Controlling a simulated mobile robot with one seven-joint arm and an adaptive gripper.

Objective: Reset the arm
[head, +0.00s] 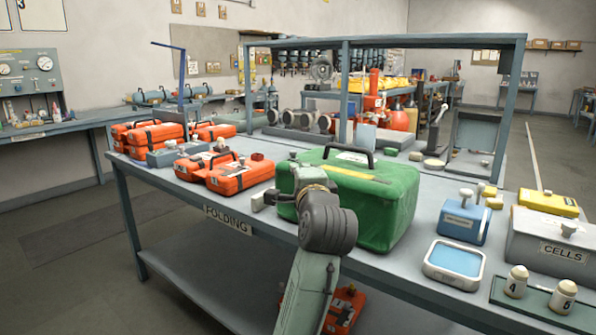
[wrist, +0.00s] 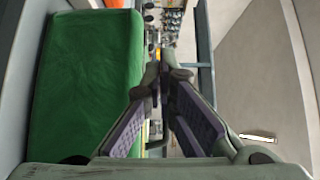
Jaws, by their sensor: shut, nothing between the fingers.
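My arm (head: 312,285) rises from the bottom middle of the head view and bends in front of a large green case (head: 385,205) with a dark handle. My gripper (wrist: 161,72) shows in the wrist view with its two purple-padded fingers meeting at the tips, nothing between them. The green case (wrist: 85,90) fills the left of that view, beside the fingers. In the head view I cannot make out the fingers clearly.
The grey workbench (head: 190,195) carries orange cases (head: 240,178) left of the green case. To its right are a blue box (head: 463,220), a blue-topped tray (head: 454,262), a grey CELLS box (head: 555,245) and white bottles (head: 516,282). A shelf frame (head: 436,42) stands above the bench.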

